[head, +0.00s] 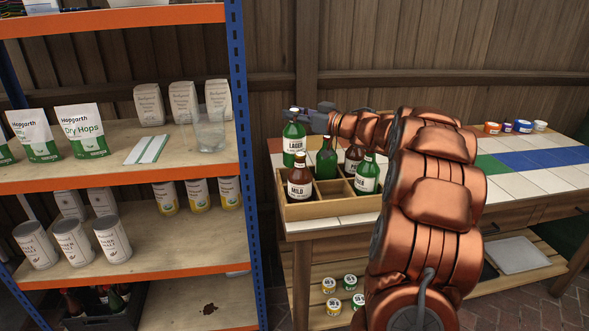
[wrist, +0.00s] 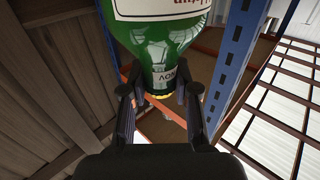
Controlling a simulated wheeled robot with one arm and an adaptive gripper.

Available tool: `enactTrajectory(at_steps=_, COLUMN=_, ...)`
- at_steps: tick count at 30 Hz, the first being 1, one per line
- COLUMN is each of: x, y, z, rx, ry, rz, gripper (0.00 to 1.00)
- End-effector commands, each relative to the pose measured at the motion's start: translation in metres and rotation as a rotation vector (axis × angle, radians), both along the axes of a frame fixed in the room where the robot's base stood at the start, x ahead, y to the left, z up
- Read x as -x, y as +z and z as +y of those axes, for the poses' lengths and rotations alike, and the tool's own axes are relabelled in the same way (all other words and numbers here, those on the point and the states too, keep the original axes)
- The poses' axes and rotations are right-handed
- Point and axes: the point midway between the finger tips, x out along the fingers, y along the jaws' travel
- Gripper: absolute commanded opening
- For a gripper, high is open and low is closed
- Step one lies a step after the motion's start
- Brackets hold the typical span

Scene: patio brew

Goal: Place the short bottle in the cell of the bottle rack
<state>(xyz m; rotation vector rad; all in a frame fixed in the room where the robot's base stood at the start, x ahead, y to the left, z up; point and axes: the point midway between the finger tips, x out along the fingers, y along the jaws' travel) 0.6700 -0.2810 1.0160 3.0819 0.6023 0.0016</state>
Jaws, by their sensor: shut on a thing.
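A green bottle with a white LAGER label (head: 294,144) is upright at the back left of the wooden bottle rack (head: 318,210). My gripper (head: 303,115) comes in from the right and is shut on its neck. In the wrist view the green bottle (wrist: 163,45) sits between both fingers (wrist: 160,88). Its base is hidden behind a brown MILD bottle (head: 299,184), so I cannot tell whether it is inside a cell. The rack also holds a green bottle (head: 326,163), a brown bottle (head: 353,158) and a labelled green bottle (head: 367,177). A front middle cell (head: 335,188) looks empty.
A metal shelf unit with an orange beam (head: 120,186) and blue post (head: 242,120) stands close to the rack's left. Tiled table top (head: 520,182) lies right of my arm, with small tubs (head: 507,127) at its back. A wooden fence (head: 350,50) is behind.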

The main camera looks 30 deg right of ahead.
Motion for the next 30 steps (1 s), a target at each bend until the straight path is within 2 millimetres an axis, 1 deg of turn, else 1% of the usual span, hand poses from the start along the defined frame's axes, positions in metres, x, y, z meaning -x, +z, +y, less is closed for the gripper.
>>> enactTrajectory(at_steps=1, x=-0.001, y=-0.010, z=0.001, rx=-0.004, ry=0.002, rz=0.000, gripper=0.00)
enactTrajectory(at_steps=6, x=0.000, y=-0.036, z=0.000, rx=-0.004, ry=0.001, rz=0.001, gripper=0.00)
enactTrajectory(at_steps=9, x=0.000, y=-0.044, z=0.000, rx=-0.003, ry=0.001, rz=0.001, gripper=0.00)
enactTrajectory(at_steps=14, x=0.000, y=-0.051, z=0.000, rx=-0.003, ry=0.000, rz=0.000, gripper=0.00)
enactTrajectory(at_steps=21, x=0.001, y=-0.080, z=0.000, rx=-0.004, ry=0.000, rz=0.002, gripper=0.00)
enactTrajectory(at_steps=24, x=0.001, y=-0.084, z=-0.001, rx=-0.002, ry=0.000, rz=-0.001, gripper=0.00)
enactTrajectory(at_steps=30, x=0.001, y=-0.083, z=-0.001, rx=0.000, ry=-0.001, rz=-0.001, gripper=0.00)
